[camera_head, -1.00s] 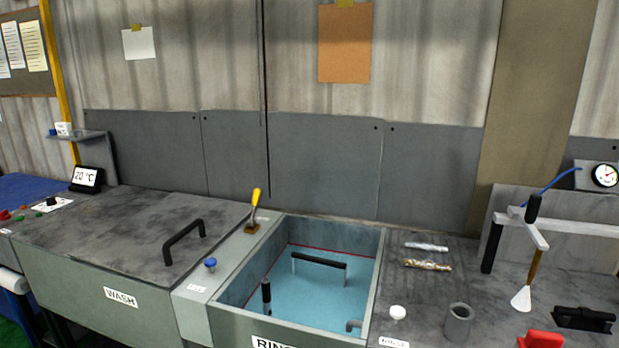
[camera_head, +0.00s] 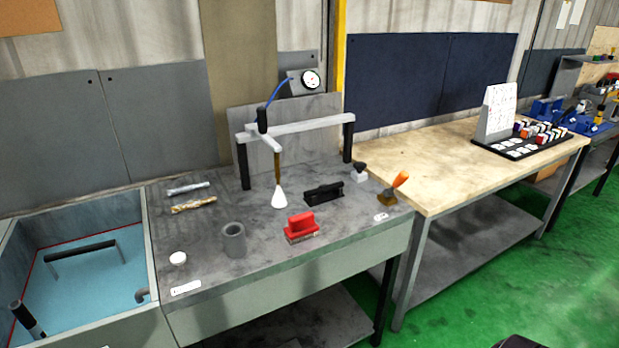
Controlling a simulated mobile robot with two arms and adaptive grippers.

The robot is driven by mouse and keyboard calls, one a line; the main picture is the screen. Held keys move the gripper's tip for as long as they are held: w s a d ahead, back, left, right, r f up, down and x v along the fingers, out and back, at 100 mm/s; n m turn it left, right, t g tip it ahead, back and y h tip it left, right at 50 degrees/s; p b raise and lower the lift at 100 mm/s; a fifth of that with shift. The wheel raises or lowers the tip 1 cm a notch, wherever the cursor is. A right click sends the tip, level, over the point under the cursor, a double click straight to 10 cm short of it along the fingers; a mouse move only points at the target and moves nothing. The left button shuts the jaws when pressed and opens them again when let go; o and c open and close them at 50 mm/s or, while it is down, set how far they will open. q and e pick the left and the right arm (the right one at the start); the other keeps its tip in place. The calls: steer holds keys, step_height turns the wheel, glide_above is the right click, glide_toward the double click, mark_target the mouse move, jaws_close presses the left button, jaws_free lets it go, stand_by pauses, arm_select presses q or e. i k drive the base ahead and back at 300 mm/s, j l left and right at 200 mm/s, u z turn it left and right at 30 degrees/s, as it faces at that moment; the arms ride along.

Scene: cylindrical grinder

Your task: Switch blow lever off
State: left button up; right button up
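A lever with an orange handle (camera_head: 400,179) on a brown base stands at the right end of the grey bench (camera_head: 255,262). Its handle tilts up and to the right. A small white label (camera_head: 381,216) lies in front of it, too small to read. A white cone nozzle (camera_head: 280,198) hangs from a white frame (camera_head: 300,127) with black posts, and a blue hose runs up to a round gauge (camera_head: 311,79). Neither of my grippers is in view.
On the bench are a red-handled block (camera_head: 301,226), a black holder (camera_head: 323,193), a black knob (camera_head: 360,168), a grey cup (camera_head: 234,240) and a white knob (camera_head: 178,258). A blue-floored basin (camera_head: 90,285) is at left, a wooden table (camera_head: 440,165) at right. Green floor (camera_head: 480,290) is open in front.

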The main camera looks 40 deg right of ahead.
mark_target(401, 177)
steer(key=z, duration=0.85)
